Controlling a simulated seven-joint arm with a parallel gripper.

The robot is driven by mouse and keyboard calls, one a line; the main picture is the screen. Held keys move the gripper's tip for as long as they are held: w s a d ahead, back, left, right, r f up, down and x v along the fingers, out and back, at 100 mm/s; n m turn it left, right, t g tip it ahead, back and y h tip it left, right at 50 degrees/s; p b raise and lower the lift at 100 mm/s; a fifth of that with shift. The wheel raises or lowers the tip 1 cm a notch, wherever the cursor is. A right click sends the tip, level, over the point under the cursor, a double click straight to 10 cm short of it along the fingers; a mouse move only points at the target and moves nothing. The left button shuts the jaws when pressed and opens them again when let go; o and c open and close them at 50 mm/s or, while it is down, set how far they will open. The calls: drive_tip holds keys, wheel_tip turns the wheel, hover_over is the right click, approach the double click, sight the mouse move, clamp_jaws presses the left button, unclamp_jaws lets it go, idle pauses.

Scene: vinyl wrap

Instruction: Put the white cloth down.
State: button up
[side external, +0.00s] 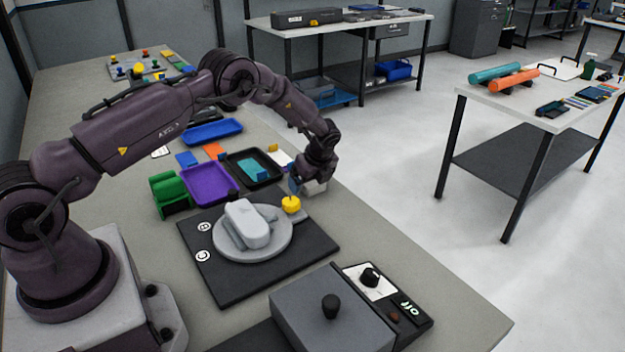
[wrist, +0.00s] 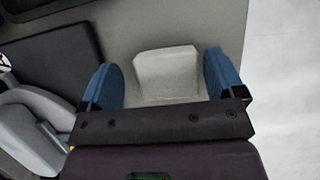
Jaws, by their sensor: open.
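The white cloth (wrist: 166,66) looks like a pale folded pad and lies on the table near its edge. In the side view the cloth (side external: 315,187) shows just beyond my gripper, partly hidden by it. My gripper (side external: 301,187) is low over the table there. In the wrist view my gripper (wrist: 161,78) is open, with one blue finger on each side of the cloth. A gap shows between each finger and the cloth.
A yellow-knobbed item (side external: 291,204) stands close to my gripper. A round turntable (side external: 278,246) with a pale grey object (side external: 248,222) sits on a dark base (side external: 215,280). A black tray (side external: 268,178) and a purple tray (side external: 190,190) lie behind. The table edge is close.

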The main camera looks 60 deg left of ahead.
drive_tip(key=s+d+r+n+t, duration=0.15)
drive_tip(key=d+r, duration=0.25)
drive_tip(key=r, duration=0.7)
drive_tip(key=s+d+r+n, duration=0.2)
drive_tip(key=d+r+n, duration=0.15)
drive_tip(key=r, duration=0.75)
drive_tip(key=s+d+r+n+t+h, duration=0.2)
drive_tip(key=s+d+r+n, duration=0.25)
drive_tip(key=s+r, duration=0.45)
drive_tip(key=s+d+r+n+t+h, duration=0.1)
drive_tip(key=s+d+n, duration=0.2)
drive_tip(key=s, duration=0.6)
drive_tip(key=s+d+r+n+t+h, duration=0.1)
drive_tip(key=s+n, duration=0.4)
drive_tip(key=s, duration=0.5)
drive_tip(key=shift+d+r, duration=0.5)
drive_tip(key=shift+d, duration=0.75)
drive_tip(key=shift+s+n, duration=0.1)
drive_tip(key=shift+n, duration=0.15)
drive_tip(key=shift+o, duration=0.5)
